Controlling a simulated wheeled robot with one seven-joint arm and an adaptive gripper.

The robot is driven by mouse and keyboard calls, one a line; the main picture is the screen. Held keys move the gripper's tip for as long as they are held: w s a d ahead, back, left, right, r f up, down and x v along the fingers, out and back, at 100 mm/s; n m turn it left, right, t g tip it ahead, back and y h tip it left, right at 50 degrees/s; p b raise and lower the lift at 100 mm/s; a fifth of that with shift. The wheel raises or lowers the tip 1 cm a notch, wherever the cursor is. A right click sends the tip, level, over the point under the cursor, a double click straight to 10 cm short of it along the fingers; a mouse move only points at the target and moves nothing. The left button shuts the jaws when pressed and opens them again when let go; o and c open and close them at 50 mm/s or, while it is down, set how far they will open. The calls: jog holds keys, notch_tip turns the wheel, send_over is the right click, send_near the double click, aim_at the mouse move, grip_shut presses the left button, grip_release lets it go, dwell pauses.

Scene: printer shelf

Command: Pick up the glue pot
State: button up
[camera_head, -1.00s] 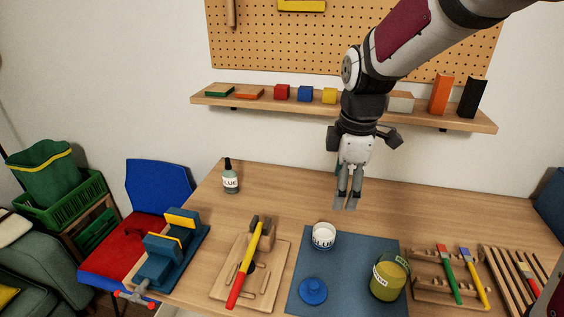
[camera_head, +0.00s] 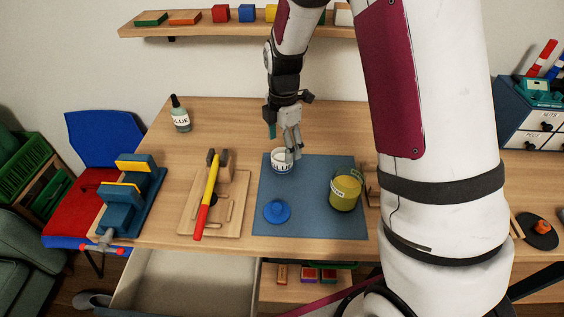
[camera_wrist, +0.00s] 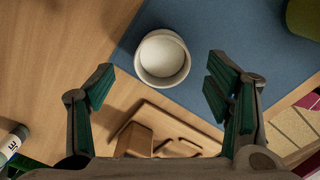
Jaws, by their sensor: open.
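The glue pot (camera_head: 281,168) is a small open white pot with a dark-lettered label, standing upright on the back part of the blue mat (camera_head: 300,222). White contents show inside. In the wrist view the pot (camera_wrist: 163,57) sits just past the fingertips, between them in the picture. My gripper (camera_head: 293,153) is open and empty, pointing down close above the pot's right rim. In the wrist view its green-padded fingers (camera_wrist: 160,86) are spread wide on either side. I see no finger contact with the pot.
A blue lid (camera_head: 277,211) and a yellow jar (camera_head: 345,190) share the mat. A wooden board (camera_head: 214,211) with a red-yellow tool lies left. A blue vise (camera_head: 132,195) is farther left. Bare table lies behind the mat.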

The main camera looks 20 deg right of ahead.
aim_at(282, 158)
jog(key=shift+f+p, duration=0.3)
jog(key=shift+f, duration=2.5)
jog(key=c, duration=1.4)
